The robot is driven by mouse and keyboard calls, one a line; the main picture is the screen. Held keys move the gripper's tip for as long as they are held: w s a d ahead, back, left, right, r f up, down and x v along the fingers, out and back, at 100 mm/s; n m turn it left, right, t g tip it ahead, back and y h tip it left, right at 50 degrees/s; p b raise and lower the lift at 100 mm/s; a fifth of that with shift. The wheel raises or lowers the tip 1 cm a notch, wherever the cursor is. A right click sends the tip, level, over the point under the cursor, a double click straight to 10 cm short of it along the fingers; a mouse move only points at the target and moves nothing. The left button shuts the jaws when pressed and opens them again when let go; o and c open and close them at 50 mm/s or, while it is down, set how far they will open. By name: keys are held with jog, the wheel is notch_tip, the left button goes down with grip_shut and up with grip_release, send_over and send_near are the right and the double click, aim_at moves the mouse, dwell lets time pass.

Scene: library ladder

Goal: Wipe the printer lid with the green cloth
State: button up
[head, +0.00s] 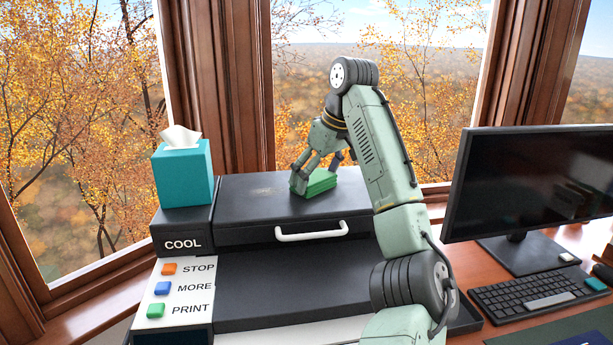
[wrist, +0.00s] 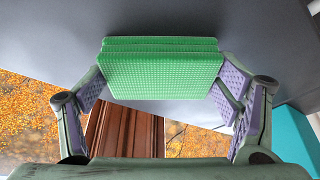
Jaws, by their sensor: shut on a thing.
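The green cloth (head: 316,183) is a thick folded pad with a waffle texture. My gripper (head: 318,172) is shut on it, pointing down at the far part of the black printer lid (head: 255,208). In the wrist view the cloth (wrist: 160,72) lies between the two fingers, with the dark grey lid (wrist: 50,45) close behind it. The cloth appears to be on or just above the lid; exact contact is hard to tell. The lid is closed, with a white handle (head: 312,233) on its front. Faint marks show on the lid left of the cloth.
A teal tissue box (head: 183,175) stands on the printer's left part, above the STOP, MORE and PRINT buttons (head: 161,289). A monitor (head: 535,180) and keyboard (head: 535,290) are on the desk at right. Windows stand behind the printer.

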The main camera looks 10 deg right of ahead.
aim_at(250, 192)
jog(key=shift+d, duration=0.3)
jog(key=shift+a, duration=5.65)
jog(key=shift+a+f, duration=0.1)
jog(key=shift+a, duration=1.65)
jog(key=shift+r, duration=3.05)
jog(key=shift+r, duration=0.1)
jog(key=shift+r, duration=1.4)
